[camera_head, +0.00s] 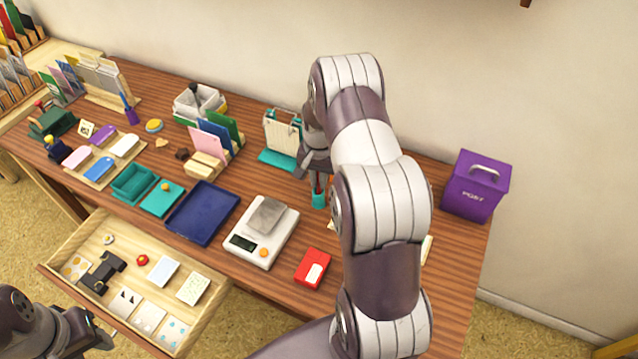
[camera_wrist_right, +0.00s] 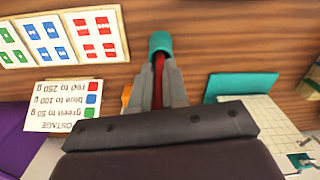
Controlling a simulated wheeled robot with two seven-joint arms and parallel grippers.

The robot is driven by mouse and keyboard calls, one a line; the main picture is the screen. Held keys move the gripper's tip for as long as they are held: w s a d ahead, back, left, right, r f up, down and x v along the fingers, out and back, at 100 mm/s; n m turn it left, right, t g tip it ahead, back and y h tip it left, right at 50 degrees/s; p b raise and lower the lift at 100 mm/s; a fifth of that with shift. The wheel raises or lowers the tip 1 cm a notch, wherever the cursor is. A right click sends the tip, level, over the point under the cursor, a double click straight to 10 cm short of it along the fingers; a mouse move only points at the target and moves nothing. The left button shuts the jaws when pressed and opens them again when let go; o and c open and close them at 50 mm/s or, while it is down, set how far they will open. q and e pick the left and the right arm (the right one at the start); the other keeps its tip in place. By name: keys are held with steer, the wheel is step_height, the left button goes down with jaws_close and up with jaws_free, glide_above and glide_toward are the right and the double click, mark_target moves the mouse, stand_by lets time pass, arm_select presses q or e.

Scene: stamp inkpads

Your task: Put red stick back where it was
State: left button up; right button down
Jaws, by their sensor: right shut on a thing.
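The red stick (camera_wrist_right: 159,68) is between the fingers of my right gripper (camera_wrist_right: 161,82), which is shut on it. In the right wrist view its far end reaches the mouth of a small teal holder (camera_wrist_right: 160,42). In the head view a bit of the red stick (camera_head: 318,183) shows below my right gripper (camera_head: 317,165), at the teal holder (camera_head: 318,200). How deep the stick sits in the holder is hard to tell. My left gripper (camera_head: 92,335) is at the lower left, near the open drawer, and its fingers are unclear.
A teal-based card rack (camera_head: 279,159) stands left of the holder. A white scale (camera_head: 260,232) and a red box (camera_head: 313,268) are nearer the front. A purple post box (camera_head: 475,187) is at the right. A postage sign (camera_wrist_right: 62,102) and stamp sheets (camera_wrist_right: 95,36) lie nearby.

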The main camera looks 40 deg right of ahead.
steer(key=shift+a+f, duration=0.1)
steer(key=shift+f, duration=1.05)
steer(key=c, duration=1.1)
jaws_free()
steer(key=shift+r, duration=0.1)
steer(key=shift+c, duration=0.2)
step_height(320, 180, up, 12)
steer(key=shift+a+r+b, duration=0.1)
steer(key=shift+a+b, duration=0.05)
steer(key=shift+b, duration=0.35)
steer(key=s+a+r+n+t, duration=0.1)
steer(key=s+a+r+n, duration=0.2)
steer(key=s+a+n, duration=0.8)
steer(key=s+a, duration=0.3)
steer(key=a, duration=0.4)
steer(key=shift+s+a, duration=0.3)
steer(key=shift+a, duration=0.05)
